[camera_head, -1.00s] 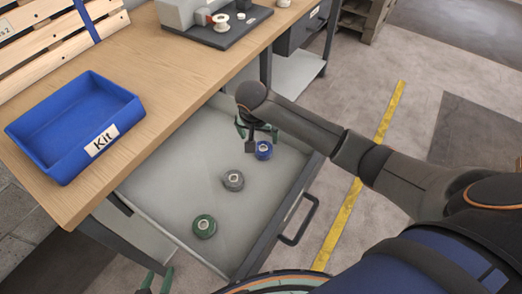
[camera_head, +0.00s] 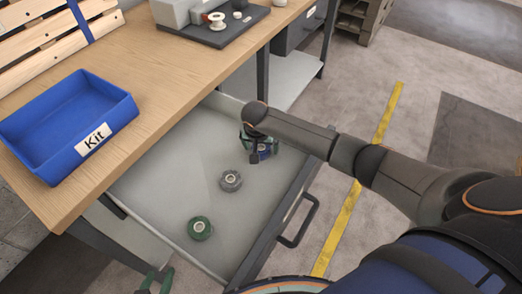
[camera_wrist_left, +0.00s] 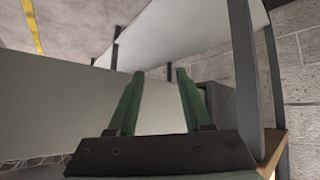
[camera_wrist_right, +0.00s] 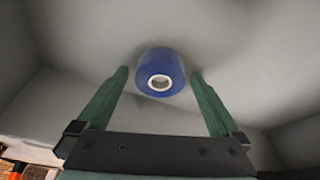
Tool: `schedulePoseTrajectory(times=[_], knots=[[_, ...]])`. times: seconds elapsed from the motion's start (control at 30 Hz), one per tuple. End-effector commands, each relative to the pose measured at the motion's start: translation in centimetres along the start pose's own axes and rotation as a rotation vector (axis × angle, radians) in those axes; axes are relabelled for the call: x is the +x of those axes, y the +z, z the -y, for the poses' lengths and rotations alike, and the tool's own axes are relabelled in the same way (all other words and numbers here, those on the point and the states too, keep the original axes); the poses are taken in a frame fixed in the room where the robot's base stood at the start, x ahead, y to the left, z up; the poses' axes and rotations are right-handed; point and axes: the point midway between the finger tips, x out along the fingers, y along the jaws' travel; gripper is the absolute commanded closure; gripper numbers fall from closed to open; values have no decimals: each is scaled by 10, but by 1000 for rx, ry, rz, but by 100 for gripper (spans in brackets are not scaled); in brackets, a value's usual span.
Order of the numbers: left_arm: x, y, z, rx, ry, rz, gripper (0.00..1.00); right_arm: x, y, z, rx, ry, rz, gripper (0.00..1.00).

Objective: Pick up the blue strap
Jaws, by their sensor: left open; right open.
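The blue strap (camera_wrist_right: 160,73) is a blue roll with a white core, lying in the open drawer. In the head view the blue strap (camera_head: 264,151) is partly hidden by my right gripper (camera_head: 258,150), which reaches down over it. In the right wrist view my right gripper (camera_wrist_right: 160,80) is open, with the roll between and just beyond its green fingertips; I cannot tell whether they touch it. My left gripper (camera_wrist_left: 160,75) is open and empty.
The grey drawer (camera_head: 160,190) also holds a grey roll (camera_head: 231,181) and a green roll (camera_head: 200,228). Its handle (camera_head: 302,222) sticks out at the front. A blue Kit tray (camera_head: 65,118) stands on the wooden bench (camera_head: 165,85). Drawer floor around the rolls is clear.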

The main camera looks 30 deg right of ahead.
Motion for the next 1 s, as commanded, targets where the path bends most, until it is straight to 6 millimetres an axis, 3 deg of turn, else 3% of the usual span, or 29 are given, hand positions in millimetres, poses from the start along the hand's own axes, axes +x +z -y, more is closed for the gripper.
schedulePoseTrajectory(times=[0.07,0.83,1.0], knots=[[0,0,0,0,0,-1,50,0,0,0,0,0,0,1],[-2,6,-1,-3,1,10,50,0,0,0,0,0,1,88],[-2,6,-1,-3,1,10,50,-1,0,0,0,0,0,90]])
